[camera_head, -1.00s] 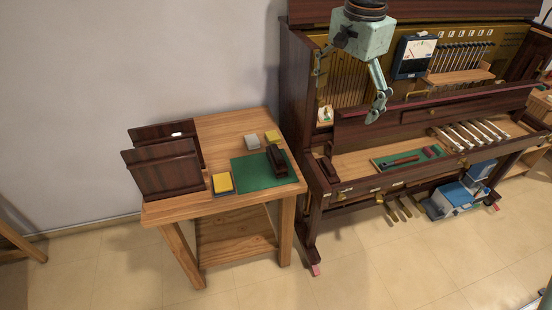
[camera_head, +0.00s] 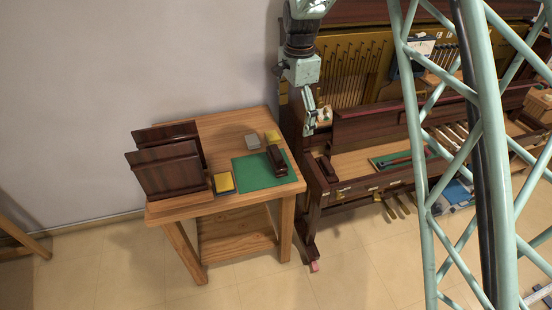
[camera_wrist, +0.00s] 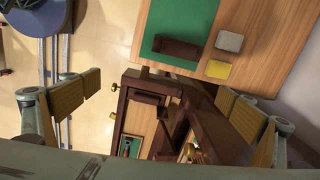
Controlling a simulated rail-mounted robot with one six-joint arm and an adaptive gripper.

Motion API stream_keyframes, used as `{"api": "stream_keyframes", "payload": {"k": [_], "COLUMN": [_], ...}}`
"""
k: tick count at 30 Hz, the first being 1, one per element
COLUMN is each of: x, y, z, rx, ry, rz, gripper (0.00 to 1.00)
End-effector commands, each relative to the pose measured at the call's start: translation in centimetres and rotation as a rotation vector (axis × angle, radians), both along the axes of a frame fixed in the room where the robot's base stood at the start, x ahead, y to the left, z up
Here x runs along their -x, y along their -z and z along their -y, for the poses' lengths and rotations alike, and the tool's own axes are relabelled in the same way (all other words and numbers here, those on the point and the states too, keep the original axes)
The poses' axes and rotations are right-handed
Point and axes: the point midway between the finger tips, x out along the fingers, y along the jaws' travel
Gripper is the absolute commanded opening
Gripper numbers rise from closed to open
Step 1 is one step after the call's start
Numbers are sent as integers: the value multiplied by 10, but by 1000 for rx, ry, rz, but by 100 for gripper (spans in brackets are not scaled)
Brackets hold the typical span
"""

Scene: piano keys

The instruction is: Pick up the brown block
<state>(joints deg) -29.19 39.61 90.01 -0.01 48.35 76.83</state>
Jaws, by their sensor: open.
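The brown block (camera_head: 277,160) is dark and long. It lies on the green mat (camera_head: 255,177) on the wooden side table, and also shows on the mat in the wrist view (camera_wrist: 178,48). My gripper (camera_head: 300,100) is above the piano's left end, up and to the right of the block and apart from it. In the wrist view, its two padded fingers (camera_wrist: 160,103) are spread wide with nothing held between them. A similar dark block (camera_head: 327,168) rests on the left end of the piano's key bed.
The wooden table (camera_head: 225,130) also bears a grey block (camera_head: 252,141), a yellow block (camera_head: 271,136), a yellow-topped pad (camera_head: 223,182) and upright dark panels (camera_head: 168,170). The piano (camera_head: 350,128) stands close to its right side.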

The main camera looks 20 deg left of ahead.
Motion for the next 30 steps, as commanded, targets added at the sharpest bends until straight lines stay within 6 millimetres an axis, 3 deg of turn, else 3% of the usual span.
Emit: {"api": "stream_keyframes", "payload": {"k": [6,13,30], "x": [-6,-9,-9], "y": [35,62,73], "z": [-33,-56,-64], "rx": [8,14,15], "ry": [44,81,95], "rz": [-18,-28,-32], "gripper": [100,100,100]}}
